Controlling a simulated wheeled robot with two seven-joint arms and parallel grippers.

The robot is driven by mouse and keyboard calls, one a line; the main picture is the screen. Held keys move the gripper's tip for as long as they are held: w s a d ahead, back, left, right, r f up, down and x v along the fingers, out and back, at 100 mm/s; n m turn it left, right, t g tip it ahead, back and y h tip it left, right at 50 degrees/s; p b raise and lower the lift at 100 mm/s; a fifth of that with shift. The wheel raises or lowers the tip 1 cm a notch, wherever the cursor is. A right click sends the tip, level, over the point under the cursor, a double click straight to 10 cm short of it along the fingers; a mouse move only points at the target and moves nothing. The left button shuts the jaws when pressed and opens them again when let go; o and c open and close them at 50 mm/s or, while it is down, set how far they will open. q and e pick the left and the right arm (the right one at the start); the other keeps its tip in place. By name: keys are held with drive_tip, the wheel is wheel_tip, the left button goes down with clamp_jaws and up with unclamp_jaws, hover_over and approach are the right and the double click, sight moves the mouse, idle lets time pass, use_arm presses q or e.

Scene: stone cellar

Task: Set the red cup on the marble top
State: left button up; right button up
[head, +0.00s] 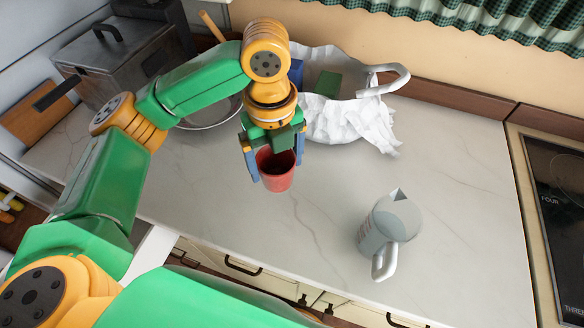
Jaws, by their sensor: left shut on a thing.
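The red cup (277,176) is upright between the fingers of my left gripper (273,165) in the head view. The gripper points down and is shut on the cup, one blue-edged finger on each side. The white, veined marble top (455,175) spreads beneath and around it. I cannot tell from this view whether the cup's base touches the marble or hangs above it. My right gripper is not in view.
A grey pitcher (390,226) stands right of the cup near the front edge. Behind are a white basket with crumpled cloth (350,118), a pan (210,118) and a metal box (115,60). A stove (560,210) lies far right. Marble right of the basket is clear.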

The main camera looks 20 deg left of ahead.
sight(290, 162)
use_arm(q)
drive_tip(key=w+f, duration=0.2)
drive_tip(key=w+d+f, duration=0.1)
drive_tip(key=f, duration=0.1)
drive_tip(key=shift+w+d+f+p, duration=0.15)
drive_tip(key=shift+w+f+p, duration=0.15)
drive_tip(key=shift+w, duration=0.1)
wheel_tip(290, 162, down, 3)
drive_tip(key=shift+w+f+p, duration=0.15)
drive_tip(key=shift+f+p, duration=0.05)
drive_tip(key=shift+p, duration=0.45)
drive_tip(key=shift+w+f, duration=0.1)
drive_tip(key=shift+f, duration=0.1)
drive_tip(key=shift+f, duration=0.1)
drive_tip(key=o, duration=1.2)
wheel_tip(290, 162, up, 12)
drive_tip(key=shift+r+b, duration=0.2)
drive_tip(key=shift+b, duration=0.3)
